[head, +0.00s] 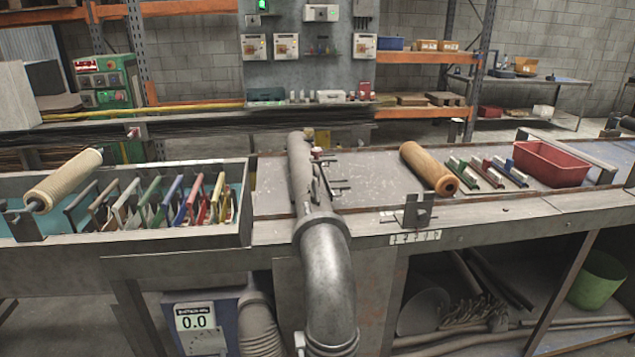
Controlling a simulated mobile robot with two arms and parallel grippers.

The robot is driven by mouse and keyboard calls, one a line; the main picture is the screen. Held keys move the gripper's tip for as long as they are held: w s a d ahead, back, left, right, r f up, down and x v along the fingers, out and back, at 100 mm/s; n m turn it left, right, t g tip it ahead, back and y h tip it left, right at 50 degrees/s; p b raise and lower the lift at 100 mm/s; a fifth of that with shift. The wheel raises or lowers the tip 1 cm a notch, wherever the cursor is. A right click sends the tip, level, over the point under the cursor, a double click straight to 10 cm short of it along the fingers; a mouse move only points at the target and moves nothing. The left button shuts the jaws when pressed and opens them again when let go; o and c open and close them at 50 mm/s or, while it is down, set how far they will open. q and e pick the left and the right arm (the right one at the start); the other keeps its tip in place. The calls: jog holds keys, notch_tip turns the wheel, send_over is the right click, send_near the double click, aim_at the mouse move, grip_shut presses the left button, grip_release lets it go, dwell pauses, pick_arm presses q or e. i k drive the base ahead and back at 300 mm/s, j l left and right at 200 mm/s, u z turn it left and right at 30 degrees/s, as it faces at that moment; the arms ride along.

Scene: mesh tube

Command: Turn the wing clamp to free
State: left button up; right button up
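No part clearly recognisable as a wing clamp stands out at this size. A small dark metal bracket (415,212) with a rounded middle piece is fixed at the front edge of the bench, right of the grey pipe. Another dark bracket (25,224) stands at the left end, under a pale ribbed roll (63,181). Small metal levers (335,186) stick out beside the upright grey pipe (300,170). I cannot tell whether any of these is turned tight or free. Neither of my grippers shows.
A metal trough (245,215) holds several coloured frames. On the grey benchtop (370,200) lie a brown roll (428,168), small coloured bars (490,172) and a red bin (550,163). A thick grey elbow pipe (325,270) stands in front of the bench. The benchtop's middle is mostly clear.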

aim_at(315, 197)
jog(key=i+j+u, duration=0.1)
jog(key=j+u, duration=0.2)
jog(key=u, duration=0.15)
jog(key=i+j+u, duration=0.15)
jog(key=j+u, duration=0.15)
jog(key=u, duration=0.15)
